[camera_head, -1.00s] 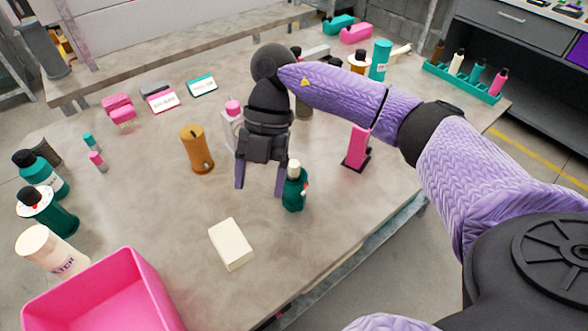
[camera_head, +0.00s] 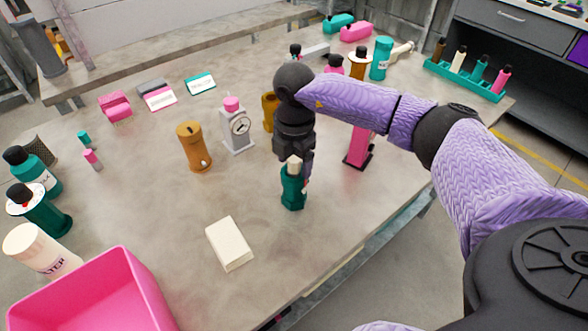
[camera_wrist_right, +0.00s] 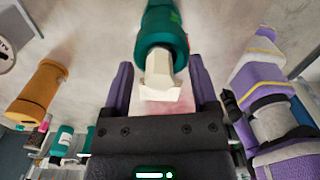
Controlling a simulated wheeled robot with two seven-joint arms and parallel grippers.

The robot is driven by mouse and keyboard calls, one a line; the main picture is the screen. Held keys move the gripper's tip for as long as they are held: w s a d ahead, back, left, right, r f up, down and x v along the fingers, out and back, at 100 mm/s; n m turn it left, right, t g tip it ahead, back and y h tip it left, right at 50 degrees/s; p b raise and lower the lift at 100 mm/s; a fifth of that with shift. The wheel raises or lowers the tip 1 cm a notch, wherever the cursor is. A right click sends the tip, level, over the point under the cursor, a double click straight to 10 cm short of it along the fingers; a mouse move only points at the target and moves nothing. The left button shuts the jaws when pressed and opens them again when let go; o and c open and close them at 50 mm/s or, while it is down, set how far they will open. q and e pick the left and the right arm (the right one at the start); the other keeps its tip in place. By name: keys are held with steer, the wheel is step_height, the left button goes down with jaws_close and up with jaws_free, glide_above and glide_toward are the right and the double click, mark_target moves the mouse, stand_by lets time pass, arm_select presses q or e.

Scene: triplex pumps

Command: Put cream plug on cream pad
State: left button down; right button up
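The cream plug (camera_head: 293,166) sits on top of a dark green bottle (camera_head: 292,190) near the middle of the table. It also shows in the right wrist view (camera_wrist_right: 160,76). The cream pad (camera_head: 230,244) is a flat block lying on the table, in front and to the left of the bottle. My right gripper (camera_head: 300,174) is at the plug, partly hiding it and the bottle in the head view. In the right wrist view its purple fingers stand apart on either side of the plug, with gaps, so it is open. My left gripper does not show.
A pink bin (camera_head: 95,295) is at the front left. Table around the pad is clear.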

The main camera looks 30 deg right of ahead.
steer(key=c, duration=0.9)
jaws_close()
steer(key=shift+r, duration=0.15)
